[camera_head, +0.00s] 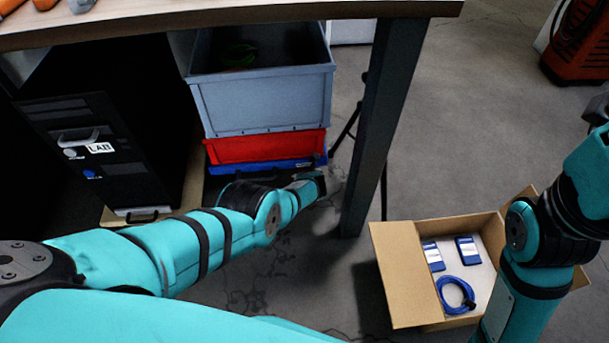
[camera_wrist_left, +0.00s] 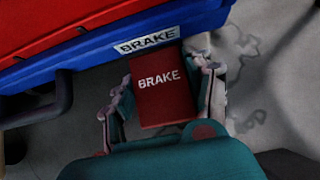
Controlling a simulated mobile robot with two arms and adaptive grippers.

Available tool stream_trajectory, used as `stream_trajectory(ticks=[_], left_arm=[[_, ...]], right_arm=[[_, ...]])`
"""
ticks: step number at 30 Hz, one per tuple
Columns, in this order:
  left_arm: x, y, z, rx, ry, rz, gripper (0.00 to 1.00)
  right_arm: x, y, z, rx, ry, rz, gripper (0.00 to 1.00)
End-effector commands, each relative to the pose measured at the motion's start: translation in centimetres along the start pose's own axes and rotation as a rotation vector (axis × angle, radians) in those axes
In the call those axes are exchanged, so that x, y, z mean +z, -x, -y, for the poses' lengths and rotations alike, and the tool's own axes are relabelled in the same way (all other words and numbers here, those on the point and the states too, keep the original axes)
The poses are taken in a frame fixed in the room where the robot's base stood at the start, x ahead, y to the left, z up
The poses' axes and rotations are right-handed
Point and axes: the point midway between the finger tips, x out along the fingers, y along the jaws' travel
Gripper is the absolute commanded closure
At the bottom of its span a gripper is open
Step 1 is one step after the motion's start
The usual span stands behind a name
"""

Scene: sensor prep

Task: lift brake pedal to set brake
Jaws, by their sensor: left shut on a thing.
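The red brake pedal (camera_wrist_left: 163,98), lettered BRAKE in white, shows in the left wrist view below the blue edge of a base that bears a white BRAKE label (camera_wrist_left: 147,40). My left gripper (camera_wrist_left: 164,86) has a finger on each side of the pedal and is shut on it. In the head view my left gripper (camera_head: 308,186) is at the right front corner of the blue base (camera_head: 300,164), low by the floor. The pedal cannot be made out there. My right arm shows at the right, but its gripper is out of view.
A grey bin (camera_head: 262,106) and a red crate (camera_head: 268,148) are stacked on the blue base under the table (camera_head: 300,12). A table leg (camera_head: 378,130) stands just right of my left gripper. A black computer case (camera_head: 110,140) is left; an open cardboard box (camera_head: 405,285) sits right.

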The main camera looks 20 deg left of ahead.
Motion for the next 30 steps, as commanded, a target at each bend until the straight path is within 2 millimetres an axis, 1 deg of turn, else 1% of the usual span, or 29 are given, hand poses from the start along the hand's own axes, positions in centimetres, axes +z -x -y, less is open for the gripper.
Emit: stream_trajectory(ticks=[8, 9, 12, 14, 30], left_arm=[[-0.02, 0.05, 0.07, -0.001, 0.000, -0.002, 1.00], [-0.02, 0.05, 0.08, -0.001, 0.000, -0.002, 0.43], [-0.02, 0.05, 0.06, -0.001, 0.000, -0.001, 0.30], [-0.02, 0.04, 0.05, 0.000, 0.000, -0.001, 0.23], [-0.05, 0.02, 0.00, 0.000, 0.000, -0.001, 0.23]], right_arm=[[0.02, -0.01, 0.01, 0.000, 0.000, 0.000, 1.00], [0.03, -0.01, 0.01, 0.000, 0.000, 0.000, 1.00], [0.03, -0.01, 0.01, 0.000, 0.000, 0.000, 1.00], [0.03, -0.01, 0.01, 0.000, 0.000, 0.000, 1.00], [-0.11, -0.03, -0.02, -0.001, 0.001, -0.001, 1.00]])
